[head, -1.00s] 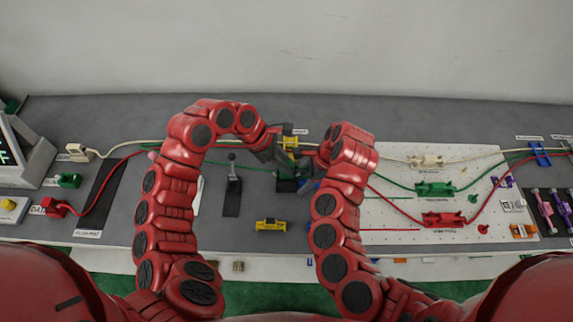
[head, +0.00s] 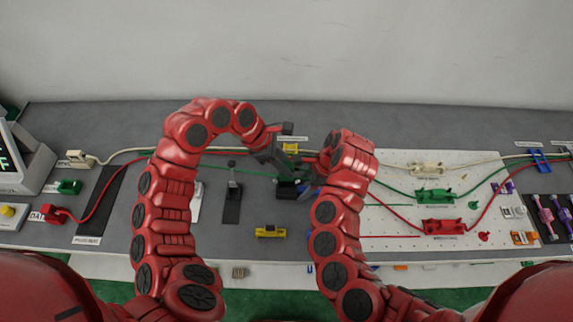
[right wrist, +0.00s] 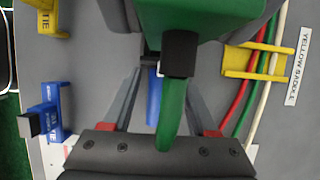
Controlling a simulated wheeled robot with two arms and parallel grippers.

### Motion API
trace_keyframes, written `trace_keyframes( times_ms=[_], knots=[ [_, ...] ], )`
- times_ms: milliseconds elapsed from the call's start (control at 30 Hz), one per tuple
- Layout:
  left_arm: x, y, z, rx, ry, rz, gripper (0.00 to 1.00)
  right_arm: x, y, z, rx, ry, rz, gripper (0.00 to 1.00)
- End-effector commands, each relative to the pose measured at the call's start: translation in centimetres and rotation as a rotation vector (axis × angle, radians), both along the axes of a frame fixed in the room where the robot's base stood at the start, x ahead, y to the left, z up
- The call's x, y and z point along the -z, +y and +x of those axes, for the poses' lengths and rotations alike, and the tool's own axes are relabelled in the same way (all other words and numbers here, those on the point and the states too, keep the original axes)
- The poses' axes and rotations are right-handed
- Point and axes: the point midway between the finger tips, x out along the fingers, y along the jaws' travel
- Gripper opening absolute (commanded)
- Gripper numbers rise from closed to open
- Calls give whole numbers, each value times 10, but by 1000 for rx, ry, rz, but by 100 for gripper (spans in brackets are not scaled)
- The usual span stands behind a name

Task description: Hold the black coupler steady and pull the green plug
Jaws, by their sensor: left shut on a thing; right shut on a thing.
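In the head view my left gripper (head: 276,152) reaches in from the left, and its dark fingers point down to the right over the middle of the bench. It is closed at the black coupler, which I cannot make out clearly from the fingers. My right gripper (head: 308,166) meets it from the right, partly hidden by its own wrist. In the right wrist view the green plug (right wrist: 205,15) is large at the top, with a black collar (right wrist: 180,55) and green cable (right wrist: 172,118). The grey right gripper fingers (right wrist: 163,105) lie either side of it; their contact is hidden.
A yellow saddle (right wrist: 258,60) carries red, green and white cables beside the plug. A blue tie (right wrist: 50,115) and a yellow tie (right wrist: 45,20) stand left. A yellow piece (head: 270,231) and a black lever fixture (head: 232,200) are near. A white pegboard (head: 385,165) lies right.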

Motion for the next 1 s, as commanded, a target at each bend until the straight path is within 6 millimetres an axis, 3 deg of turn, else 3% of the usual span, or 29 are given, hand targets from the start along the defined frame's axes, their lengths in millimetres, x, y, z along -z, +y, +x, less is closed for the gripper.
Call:
trace_keyframes(
  times_ms=[333,567,600,767,1000],
  knots=[
    [-18,0,0,0,-1,0,0,0,0,0,0,0,0,0],
    [-20,0,0,-1,0,1,0,0,0,0,0,0,0,0],
    [-20,0,0,-1,0,1,0,0,0,0,0,0,0,66],
    [-20,0,0,0,0,0,0,0,0,0,0,0,0,94],
    [-20,0,0,0,0,0,0,0,0,0,0,0,0,94]
  ],
)
